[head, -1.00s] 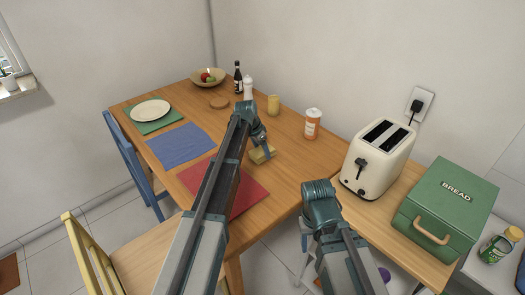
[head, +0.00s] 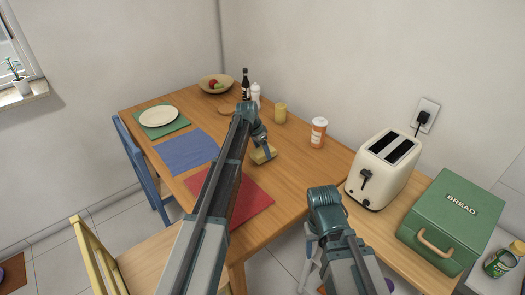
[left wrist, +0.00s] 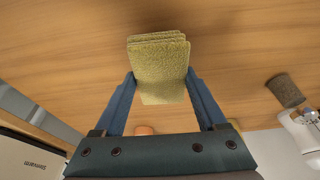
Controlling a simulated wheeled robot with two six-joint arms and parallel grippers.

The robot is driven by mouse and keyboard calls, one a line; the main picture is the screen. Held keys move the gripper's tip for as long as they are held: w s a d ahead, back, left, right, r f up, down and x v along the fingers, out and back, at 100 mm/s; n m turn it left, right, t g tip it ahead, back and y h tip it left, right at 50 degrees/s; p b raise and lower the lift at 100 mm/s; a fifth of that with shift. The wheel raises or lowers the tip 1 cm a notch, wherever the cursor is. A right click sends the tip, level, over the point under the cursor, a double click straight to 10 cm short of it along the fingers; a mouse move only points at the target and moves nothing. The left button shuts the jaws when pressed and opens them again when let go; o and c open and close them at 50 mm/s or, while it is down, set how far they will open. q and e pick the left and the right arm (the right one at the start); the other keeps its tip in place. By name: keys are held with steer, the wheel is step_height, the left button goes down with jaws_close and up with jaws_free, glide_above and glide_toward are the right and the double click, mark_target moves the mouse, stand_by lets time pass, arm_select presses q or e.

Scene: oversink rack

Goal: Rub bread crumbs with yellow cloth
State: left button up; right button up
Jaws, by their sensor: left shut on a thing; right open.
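My left gripper (head: 265,148) is shut on a folded yellow cloth (head: 262,155), low over the wooden table (head: 305,170), just beyond the red placemat's right side. In the left wrist view the cloth (left wrist: 160,62) is upright between the two fingers, its far end over bare wood; I cannot tell if it touches. My right gripper (head: 312,245) is open near the gap between table and counter, mostly hidden by its own arm. I cannot make out bread crumbs in either view.
A yellow cup (head: 280,113), an orange-labelled jar (head: 318,132) and a dark bottle (head: 245,84) stand beyond the cloth. A red placemat (head: 250,200) lies to its left. A toaster (head: 383,170) and green bread box (head: 452,222) stand right. Chairs stand at the table's left and front.

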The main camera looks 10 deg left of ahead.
arm_select(q)
steer(key=shift+r+p, duration=1.85)
steer(key=shift+r, duration=0.35)
steer(key=shift+r, duration=0.15)
step_height(320, 180, up, 3)
steer(key=p, duration=0.3)
